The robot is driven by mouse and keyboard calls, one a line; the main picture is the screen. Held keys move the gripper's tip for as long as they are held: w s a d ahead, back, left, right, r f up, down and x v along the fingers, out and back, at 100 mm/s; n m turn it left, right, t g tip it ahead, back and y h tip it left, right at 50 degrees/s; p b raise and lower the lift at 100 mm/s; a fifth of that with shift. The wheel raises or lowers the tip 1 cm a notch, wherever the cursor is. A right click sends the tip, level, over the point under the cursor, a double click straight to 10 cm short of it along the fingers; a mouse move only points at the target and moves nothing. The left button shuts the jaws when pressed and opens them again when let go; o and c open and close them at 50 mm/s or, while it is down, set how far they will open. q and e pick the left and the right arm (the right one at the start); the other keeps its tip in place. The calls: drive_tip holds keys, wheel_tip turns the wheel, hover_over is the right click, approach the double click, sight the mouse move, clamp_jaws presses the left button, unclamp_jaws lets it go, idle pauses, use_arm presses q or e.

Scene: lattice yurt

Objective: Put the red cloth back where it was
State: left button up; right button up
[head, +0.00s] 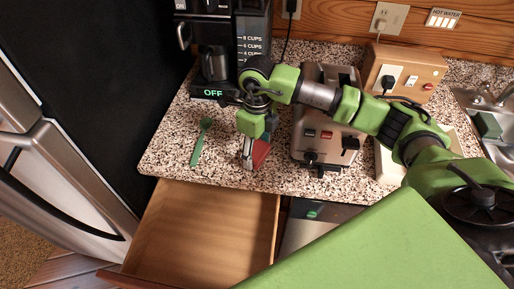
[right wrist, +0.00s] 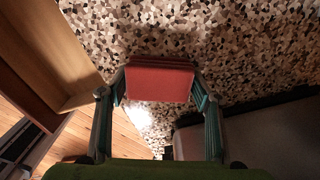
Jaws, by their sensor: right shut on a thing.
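The red cloth (head: 262,153) is a small folded block at the counter's front edge, between the green brush-like tool and the toaster. It also shows in the right wrist view (right wrist: 160,82), held between the two fingers. My right gripper (head: 248,160) points down and is shut on the cloth. I cannot tell whether the cloth touches the counter. My left gripper is not in view. An open wooden drawer (head: 195,235) lies below the counter edge; its visible floor is bare.
A green utensil (head: 201,140) lies on the speckled counter (head: 175,150). A coffee maker (head: 215,65) stands behind it. A metal toaster (head: 318,140) stands close to the right of my gripper. A fridge (head: 60,170) is at left, a sink (head: 490,105) at right.

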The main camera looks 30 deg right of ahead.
drive_tip(key=shift+f, duration=0.2)
drive_tip(key=o, duration=1)
drive_tip(key=shift+r, duration=0.1)
